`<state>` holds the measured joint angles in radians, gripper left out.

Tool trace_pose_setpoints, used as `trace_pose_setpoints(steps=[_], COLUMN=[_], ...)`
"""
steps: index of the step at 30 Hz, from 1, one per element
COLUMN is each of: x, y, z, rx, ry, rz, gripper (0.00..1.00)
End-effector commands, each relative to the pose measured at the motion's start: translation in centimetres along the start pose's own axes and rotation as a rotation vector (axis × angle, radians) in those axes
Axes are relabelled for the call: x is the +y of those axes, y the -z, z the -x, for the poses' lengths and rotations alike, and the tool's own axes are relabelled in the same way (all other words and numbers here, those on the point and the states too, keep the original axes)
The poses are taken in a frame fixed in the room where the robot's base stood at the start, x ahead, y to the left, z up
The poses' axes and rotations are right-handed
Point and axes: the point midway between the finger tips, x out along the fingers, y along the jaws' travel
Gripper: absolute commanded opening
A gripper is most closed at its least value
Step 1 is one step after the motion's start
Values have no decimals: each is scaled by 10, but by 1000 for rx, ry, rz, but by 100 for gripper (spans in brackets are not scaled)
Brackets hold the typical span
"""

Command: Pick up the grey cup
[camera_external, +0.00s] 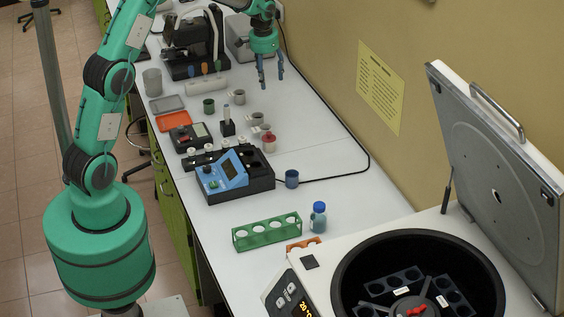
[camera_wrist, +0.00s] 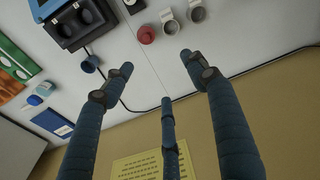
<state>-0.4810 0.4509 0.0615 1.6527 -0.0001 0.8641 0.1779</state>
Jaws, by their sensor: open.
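Which one the task means I cannot tell. My gripper (camera_external: 270,82) is open and empty, pointing down above the bench near the wall, apart from the cups. Its three dark blue fingers (camera_wrist: 158,72) are spread in the wrist view.
A blue cup (camera_external: 292,178) and a blue device (camera_external: 222,174) stand nearer. A green tube rack (camera_external: 267,233), a blue bottle (camera_external: 318,217) and an open centrifuge (camera_external: 343,270) are at the front. A black cable (camera_external: 345,176) runs along the wall.

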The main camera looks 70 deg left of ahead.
Motion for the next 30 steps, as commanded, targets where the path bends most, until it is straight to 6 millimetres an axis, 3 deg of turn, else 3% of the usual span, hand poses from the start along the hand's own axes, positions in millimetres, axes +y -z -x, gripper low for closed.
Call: trace_pose_setpoints(steps=[9, 18, 24, 30], x=[-67, -117, -129, -130], y=[27, 34, 35, 34], z=[-68, -128, -144, -147], rx=[-60, -101, -111, -112], ry=[-5, -13, -15, -15], rz=[47, 81, 89, 89], gripper=[58, 58, 58, 58])
